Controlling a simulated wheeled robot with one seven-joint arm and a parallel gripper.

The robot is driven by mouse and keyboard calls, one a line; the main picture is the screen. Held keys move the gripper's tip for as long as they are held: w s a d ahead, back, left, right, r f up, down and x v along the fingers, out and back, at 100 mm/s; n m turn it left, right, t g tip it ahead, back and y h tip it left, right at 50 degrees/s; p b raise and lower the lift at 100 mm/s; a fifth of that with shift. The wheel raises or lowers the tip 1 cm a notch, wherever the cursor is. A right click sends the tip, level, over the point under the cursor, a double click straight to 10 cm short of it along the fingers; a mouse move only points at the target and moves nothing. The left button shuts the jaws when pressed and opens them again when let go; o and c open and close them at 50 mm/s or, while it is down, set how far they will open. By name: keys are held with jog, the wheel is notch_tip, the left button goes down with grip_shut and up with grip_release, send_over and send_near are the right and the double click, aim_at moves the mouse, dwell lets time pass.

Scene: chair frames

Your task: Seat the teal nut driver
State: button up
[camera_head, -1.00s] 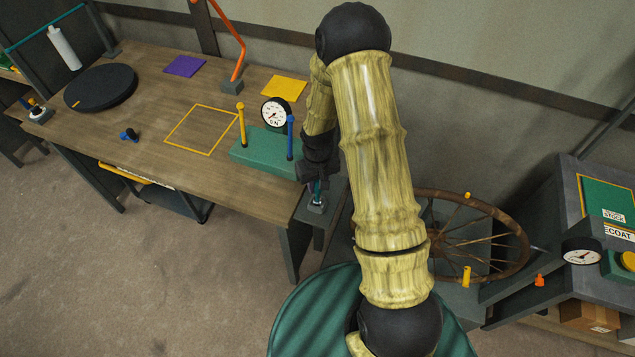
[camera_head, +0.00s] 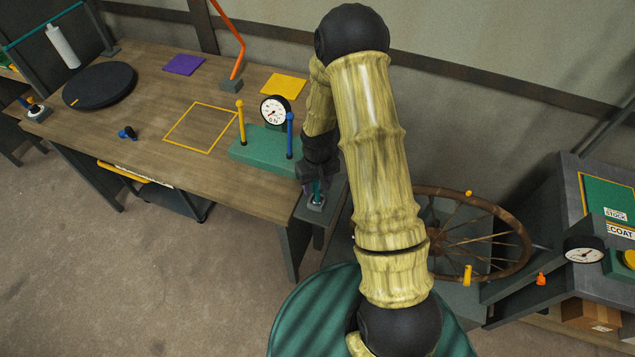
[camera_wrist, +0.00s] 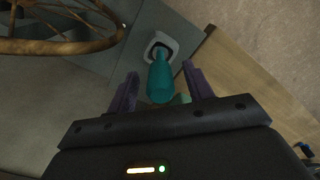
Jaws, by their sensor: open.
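The teal nut driver (camera_wrist: 160,80) stands in a small grey holder (camera_wrist: 160,44), which sits on a grey stand beside the wooden bench. In the head view the driver (camera_head: 316,187) shows as a thin teal piece in its holder (camera_head: 316,203), just below my gripper (camera_head: 312,176). In the wrist view my gripper (camera_wrist: 160,90) is open, with one purple finger on each side of the teal handle. Gaps show between the handle and both fingers. The driver's lower end is hidden inside the holder.
A green fixture (camera_head: 262,150) with a dial gauge (camera_head: 274,110) and yellow and blue posts stands close left of my gripper. A spoked wheel (camera_head: 515,230) is to the right. The wooden bench (camera_head: 150,155) has free room around a yellow square outline (camera_head: 182,147).

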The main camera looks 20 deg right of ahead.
notch_tip(320, 180, up, 18)
jog(key=b, duration=0.2)
jog(key=shift+f, duration=0.25)
dwell(0.9)
jog(key=s+r+m+t, duration=0.1)
jog(key=s+r+t, duration=0.1)
jog(key=s, duration=1.2)
jog(key=shift+m+t, duration=0.3)
jog(key=shift+s, duration=0.1)
jog(key=c, duration=0.3)
